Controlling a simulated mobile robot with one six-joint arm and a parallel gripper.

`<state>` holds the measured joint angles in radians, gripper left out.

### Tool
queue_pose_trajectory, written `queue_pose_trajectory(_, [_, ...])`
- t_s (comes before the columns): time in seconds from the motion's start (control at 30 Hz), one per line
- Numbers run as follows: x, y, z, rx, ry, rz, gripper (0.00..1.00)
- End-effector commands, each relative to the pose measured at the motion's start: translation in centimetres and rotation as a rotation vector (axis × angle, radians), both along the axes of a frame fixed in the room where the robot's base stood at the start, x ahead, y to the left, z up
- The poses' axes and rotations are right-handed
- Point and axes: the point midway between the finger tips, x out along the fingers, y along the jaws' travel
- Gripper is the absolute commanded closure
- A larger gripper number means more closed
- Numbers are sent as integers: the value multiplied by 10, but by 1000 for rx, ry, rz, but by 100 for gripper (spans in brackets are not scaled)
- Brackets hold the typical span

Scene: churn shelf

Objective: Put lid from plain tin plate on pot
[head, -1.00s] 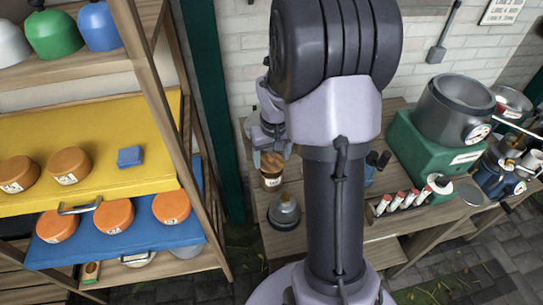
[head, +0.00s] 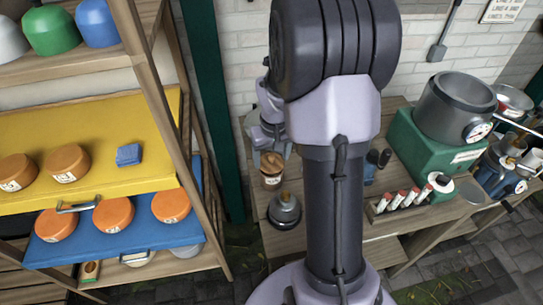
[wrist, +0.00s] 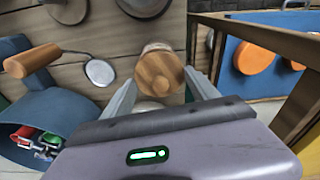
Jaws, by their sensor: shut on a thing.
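My gripper (wrist: 161,90) is shut on a round wooden lid (wrist: 158,74) with a knob, one finger on each side. In the head view, my gripper (head: 272,146) is partly hidden behind my arm, and the lid shows just below it. The brown pot (head: 272,181) with a white label is directly under the lid on the wooden bench. A pale part of it shows past the lid in the wrist view. I cannot tell whether the lid touches the pot. I cannot clearly make out the tin plate.
A grey domed thing with a knob (head: 285,208) stands in front of the pot. A green box (head: 440,145) carries a large grey vessel at right. A row of red-and-white pieces (head: 402,201) lies nearby. The wooden shelf unit (head: 150,85) with yellow and blue trays stands at left.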

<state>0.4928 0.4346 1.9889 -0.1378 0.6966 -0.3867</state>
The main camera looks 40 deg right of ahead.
Motion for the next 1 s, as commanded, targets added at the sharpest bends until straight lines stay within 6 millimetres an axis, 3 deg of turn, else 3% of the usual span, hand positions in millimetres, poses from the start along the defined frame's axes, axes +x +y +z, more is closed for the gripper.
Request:
queue_pose_trajectory(0.87, [0,0,-15,0,0,0,71])
queue_pose_trajectory(0.9, [0,0,-15,0,0,0,30])
queue_pose_trajectory(1.0, [0,0,-14,0,0,0,10])
